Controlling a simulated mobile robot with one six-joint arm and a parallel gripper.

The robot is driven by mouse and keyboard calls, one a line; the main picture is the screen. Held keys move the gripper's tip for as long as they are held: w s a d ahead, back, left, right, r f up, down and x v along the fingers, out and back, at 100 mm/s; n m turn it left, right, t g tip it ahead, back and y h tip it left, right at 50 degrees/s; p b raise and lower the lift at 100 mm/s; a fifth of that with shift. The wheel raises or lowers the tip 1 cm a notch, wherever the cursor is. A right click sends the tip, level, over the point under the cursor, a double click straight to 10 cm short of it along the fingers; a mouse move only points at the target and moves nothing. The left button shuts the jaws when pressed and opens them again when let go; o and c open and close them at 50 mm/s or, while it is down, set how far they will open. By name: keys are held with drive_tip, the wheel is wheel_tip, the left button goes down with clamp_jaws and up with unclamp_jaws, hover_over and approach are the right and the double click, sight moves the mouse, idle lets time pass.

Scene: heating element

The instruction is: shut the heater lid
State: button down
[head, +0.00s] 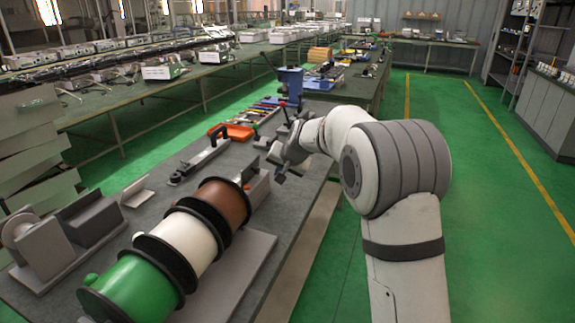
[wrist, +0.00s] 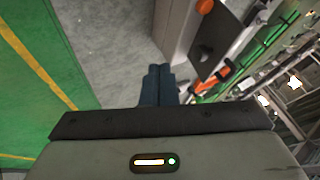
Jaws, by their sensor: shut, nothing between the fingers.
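The heater looks like a grey box (head: 258,188) on the workbench, just behind the brown spool. Its lid seems to be the dark plate (head: 250,168) standing raised at the box. In the wrist view the grey box (wrist: 178,32) is above the fingers, and the dark plate (wrist: 220,42) with a grey knob juts out on its right side. My gripper (head: 279,174) is beside the box, on its right in the head view. In the wrist view my gripper (wrist: 159,68) has its two fingers together and empty, apart from the plate.
Green, white and brown spools (head: 190,240) stand in a row in front of the box. Green floor (head: 475,200) is clear to the right.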

drive_tip(key=w+a+f+p, duration=0.1)
drive_tip(key=w+a+f, duration=0.1)
drive_tip(key=w+a, duration=0.1)
drive_tip(key=shift+a+p, duration=0.3)
drive_tip(key=shift+a, duration=0.6)
